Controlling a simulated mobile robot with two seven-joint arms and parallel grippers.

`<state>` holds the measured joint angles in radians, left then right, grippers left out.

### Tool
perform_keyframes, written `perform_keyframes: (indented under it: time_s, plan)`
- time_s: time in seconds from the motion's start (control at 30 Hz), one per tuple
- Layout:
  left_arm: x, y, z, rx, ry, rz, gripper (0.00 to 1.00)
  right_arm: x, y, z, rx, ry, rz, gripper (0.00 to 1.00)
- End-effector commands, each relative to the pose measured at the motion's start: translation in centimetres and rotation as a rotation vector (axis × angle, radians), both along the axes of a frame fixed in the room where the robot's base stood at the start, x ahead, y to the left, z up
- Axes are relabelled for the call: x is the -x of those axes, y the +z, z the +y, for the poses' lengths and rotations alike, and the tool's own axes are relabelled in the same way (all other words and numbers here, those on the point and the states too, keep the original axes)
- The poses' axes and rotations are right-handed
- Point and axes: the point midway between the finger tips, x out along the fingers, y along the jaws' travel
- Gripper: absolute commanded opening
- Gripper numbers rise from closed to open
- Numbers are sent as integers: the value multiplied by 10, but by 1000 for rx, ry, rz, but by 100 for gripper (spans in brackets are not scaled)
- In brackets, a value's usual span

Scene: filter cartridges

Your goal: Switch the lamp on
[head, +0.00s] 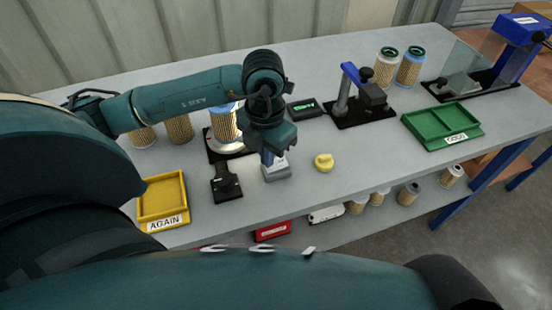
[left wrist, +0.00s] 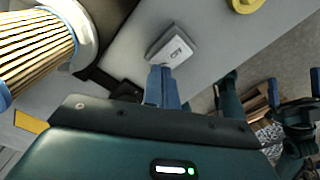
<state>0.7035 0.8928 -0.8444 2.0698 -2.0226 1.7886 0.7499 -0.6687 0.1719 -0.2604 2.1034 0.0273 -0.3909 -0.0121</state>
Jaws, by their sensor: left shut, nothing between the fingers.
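A small grey switch box (head: 276,171) with a pale marked top sits near the table's front edge, and it also shows in the left wrist view (left wrist: 172,48). My left gripper (head: 268,157) is shut and empty, pointing down at the box. In the left wrist view its closed blue fingertips (left wrist: 162,72) are at the box's near edge; I cannot tell whether they touch. A filter cartridge (head: 226,122) stands on a bright white round base (head: 224,146), which looks lit, left of the gripper.
A black stand (head: 226,184) is left of the box and a yellow knob-like piece (head: 324,162) right of it. The yellow AGAIN tray (head: 148,203) is at front left, the green tray (head: 425,128) at right. A black stand with a blue arm (head: 365,108) is behind.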

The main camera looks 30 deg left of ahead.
Motion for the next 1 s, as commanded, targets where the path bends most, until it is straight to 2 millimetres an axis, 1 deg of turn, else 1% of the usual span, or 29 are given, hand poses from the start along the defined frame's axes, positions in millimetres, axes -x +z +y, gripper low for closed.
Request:
perform_keyframes:
  time_s: [0.03,0.1,0.7,0.8,1.0]
  plan:
    - [0,7,0,0,0,-1,0,0,5,0,1,1,1,100]
    - [0,13,0,-1,1,-1,0,0,9,-1,2,1,0,100]
    - [0,61,0,-1,0,-1,0,1,39,-2,10,7,1,100]
    - [0,64,0,-1,0,-1,0,1,41,-2,10,7,1,100]
    - [0,63,0,-1,0,0,0,1,40,-2,10,7,1,100]
